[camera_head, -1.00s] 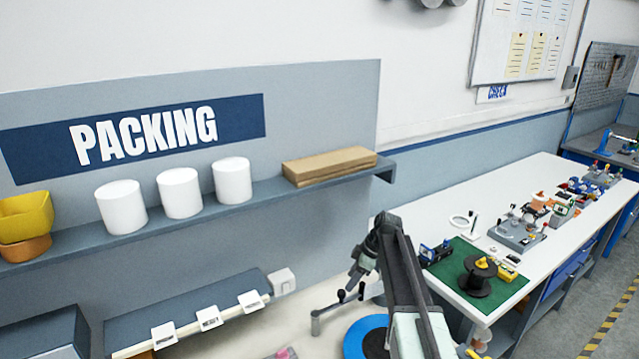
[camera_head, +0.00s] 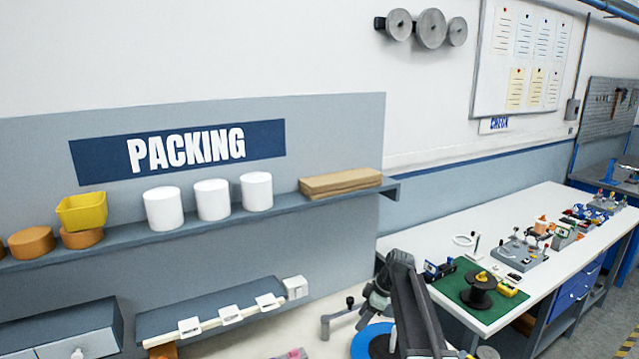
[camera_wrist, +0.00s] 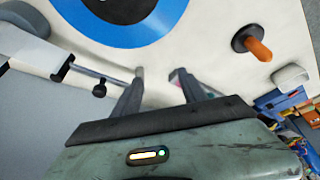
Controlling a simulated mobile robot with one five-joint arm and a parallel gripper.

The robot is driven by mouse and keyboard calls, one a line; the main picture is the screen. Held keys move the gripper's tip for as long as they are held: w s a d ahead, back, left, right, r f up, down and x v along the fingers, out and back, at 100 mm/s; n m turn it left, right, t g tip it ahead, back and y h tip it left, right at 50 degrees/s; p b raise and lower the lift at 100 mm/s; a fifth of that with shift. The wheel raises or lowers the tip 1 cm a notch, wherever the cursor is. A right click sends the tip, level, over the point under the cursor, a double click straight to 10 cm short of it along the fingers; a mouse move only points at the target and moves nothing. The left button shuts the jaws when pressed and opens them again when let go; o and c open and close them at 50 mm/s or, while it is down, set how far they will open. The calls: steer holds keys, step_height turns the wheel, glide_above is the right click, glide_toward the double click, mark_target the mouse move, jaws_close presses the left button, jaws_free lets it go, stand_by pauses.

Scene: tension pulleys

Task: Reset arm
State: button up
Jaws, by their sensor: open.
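My gripper (camera_wrist: 158,76) shows in the wrist view with its two dark fingers apart and nothing between them. It is over a pale surface, below a blue ring with a black centre (camera_wrist: 150,18). In the head view my arm rises at the bottom centre-right, in front of the pale bench; the gripper itself cannot be made out there. The blue ring (camera_head: 366,343) is partly hidden behind my arm.
A white table (camera_head: 405,250) with a green mat (camera_head: 450,296), a black spool (camera_head: 479,291) and small devices stands to the right. A shelf (camera_head: 130,245) holds white rolls, cardboard and yellow and orange containers. An orange-handled item (camera_wrist: 257,49) stands near the gripper.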

steer(key=s+a+f+m+h+b, duration=0.1)
steer(key=s+f+b, duration=0.1)
steer(key=s+f, duration=0.3)
steer(key=s+f+m+h+b, duration=0.1)
steer(key=s+f+m+b, duration=0.15)
steer(key=s, duration=0.45)
steer(key=s+d+f+m+g+h+b, duration=0.1)
steer(key=s+d+m, duration=0.3)
steer(key=s+m, duration=0.7)
steer(key=shift+s+f+h, duration=0.2)
steer(key=shift+h, duration=0.5)
